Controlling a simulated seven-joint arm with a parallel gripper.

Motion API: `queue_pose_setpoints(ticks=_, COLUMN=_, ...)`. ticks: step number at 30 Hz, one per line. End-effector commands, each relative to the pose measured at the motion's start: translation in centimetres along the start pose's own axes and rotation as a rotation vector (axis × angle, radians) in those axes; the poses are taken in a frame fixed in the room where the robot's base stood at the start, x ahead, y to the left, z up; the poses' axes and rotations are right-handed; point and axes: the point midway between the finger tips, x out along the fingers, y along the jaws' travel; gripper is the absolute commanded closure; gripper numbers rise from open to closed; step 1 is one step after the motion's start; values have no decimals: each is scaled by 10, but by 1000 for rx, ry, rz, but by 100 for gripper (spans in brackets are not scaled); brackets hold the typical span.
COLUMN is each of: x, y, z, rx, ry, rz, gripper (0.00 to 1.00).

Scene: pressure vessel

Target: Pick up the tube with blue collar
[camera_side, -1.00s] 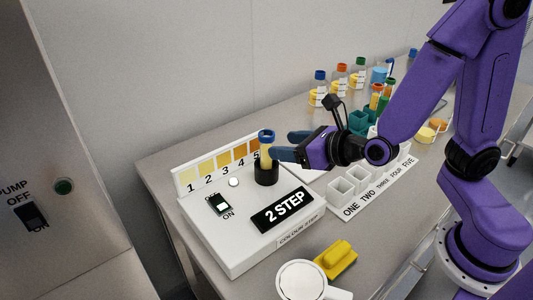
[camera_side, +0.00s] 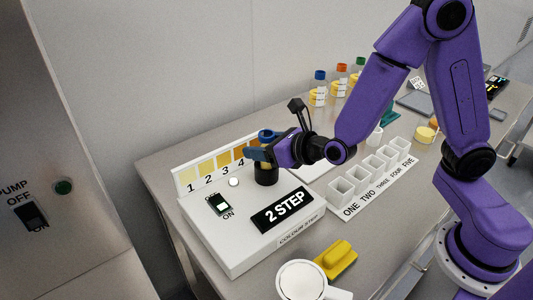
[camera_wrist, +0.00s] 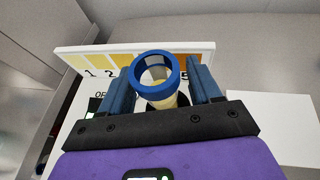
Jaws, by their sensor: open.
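The tube with the blue collar (camera_side: 266,135) stands upright in the black round holder (camera_side: 266,176) on the white colour-step box. In the wrist view the blue collar (camera_wrist: 154,75) is an open ring, with the pale yellow tube body (camera_wrist: 165,102) below it. My gripper (camera_side: 262,152) is at the tube, its blue fingers open on either side of it just under the collar. In the wrist view the fingers of my gripper (camera_wrist: 162,88) flank the tube, with a small gap showing on the right side. In the side view the fingers hide most of the tube body.
A yellow colour scale (camera_side: 215,167) stands behind the holder. The white box (camera_side: 240,250) carries a switch and a "2 STEP" display (camera_side: 283,210). A rack of white cups (camera_side: 370,175) is to the right. A yellow object (camera_side: 337,258) and white mug (camera_side: 300,280) are in front.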

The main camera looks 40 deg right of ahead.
Motion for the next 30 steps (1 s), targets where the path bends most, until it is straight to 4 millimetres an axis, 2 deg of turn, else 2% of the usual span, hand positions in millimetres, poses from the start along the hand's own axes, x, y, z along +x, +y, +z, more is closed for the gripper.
queue_pose_setpoints(ticks=3, x=8, y=-1, z=0, rx=0, ry=1, rz=-1, gripper=37)
queue_pose_setpoints(ticks=10, x=9, y=0, z=0, rx=0, ry=0, rz=0, gripper=37)
queue_pose_setpoints(ticks=11, x=9, y=0, z=0, rx=0, ry=0, rz=0, gripper=40)
queue_pose_setpoints(ticks=15, x=9, y=0, z=0, rx=0, ry=0, rz=0, gripper=86)
queue_pose_setpoints(ticks=16, x=9, y=0, z=0, rx=0, ry=0, rz=0, gripper=92)
queue_pose_setpoints(ticks=17, x=8, y=0, z=0, rx=0, ry=0, rz=0, gripper=92)
queue_pose_setpoints(ticks=18, x=8, y=0, z=0, rx=0, ry=-1, rz=0, gripper=97)
queue_pose_setpoints(ticks=30, x=6, y=0, z=6, rx=1, ry=-3, rz=0, gripper=97)
